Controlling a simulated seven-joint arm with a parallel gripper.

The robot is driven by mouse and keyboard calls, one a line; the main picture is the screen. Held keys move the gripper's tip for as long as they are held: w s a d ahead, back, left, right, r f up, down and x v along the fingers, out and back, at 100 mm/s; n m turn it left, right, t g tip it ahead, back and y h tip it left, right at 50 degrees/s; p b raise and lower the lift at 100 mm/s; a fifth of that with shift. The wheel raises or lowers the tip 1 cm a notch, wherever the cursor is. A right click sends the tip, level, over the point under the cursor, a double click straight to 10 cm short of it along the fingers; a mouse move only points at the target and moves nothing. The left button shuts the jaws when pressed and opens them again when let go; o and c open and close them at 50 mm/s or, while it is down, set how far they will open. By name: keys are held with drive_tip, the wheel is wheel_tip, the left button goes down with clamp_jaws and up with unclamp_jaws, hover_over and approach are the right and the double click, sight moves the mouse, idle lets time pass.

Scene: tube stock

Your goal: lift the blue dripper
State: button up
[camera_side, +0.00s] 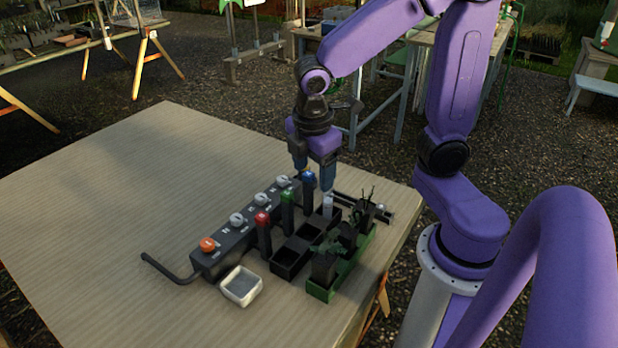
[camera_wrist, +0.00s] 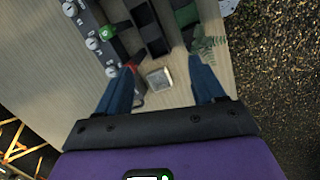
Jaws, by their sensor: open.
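The blue dripper (camera_side: 309,186) stands upright in the side view, a dark body with a blue top, at the far end of a row with a green dripper (camera_side: 287,206) and a red dripper (camera_side: 263,228). My gripper (camera_side: 315,178) points down, open and empty. In the side view its fingers lie close to the blue top, one on each side in the picture; I cannot tell the depth between them. In the wrist view my gripper (camera_wrist: 163,64) has its two blue fingers spread apart. I cannot make out the blue dripper there.
A grey manifold (camera_side: 228,254) with an orange knob and several white ones runs behind the drippers. Black cells (camera_side: 287,263), a pale tube (camera_side: 328,206) and a green planter (camera_side: 322,292) stand close on the right. A white dish (camera_side: 241,287) sits in front. The table's left is clear.

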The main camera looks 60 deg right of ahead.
drive_tip(key=w+d+n+h, duration=0.1)
drive_tip(key=w+d, duration=0.4)
drive_tip(key=w, duration=0.3)
drive_tip(key=n+g+h, duration=0.1)
drive_tip(key=n+h, duration=0.1)
approach(309, 174)
drive_tip(key=x, duration=0.5)
drive_tip(key=shift+w+f, duration=0.1)
drive_tip(key=shift+w, duration=0.15)
drive_tip(key=shift+s+x, duration=0.15)
drive_tip(key=shift+x, duration=1.15)
drive_tip(key=shift+s+x, duration=0.1)
drive_tip(key=shift+x, duration=1.15)
drive_tip(key=shift+a, duration=0.1)
drive_tip(key=c, duration=1)
drive_tip(key=shift+c, duration=0.2)
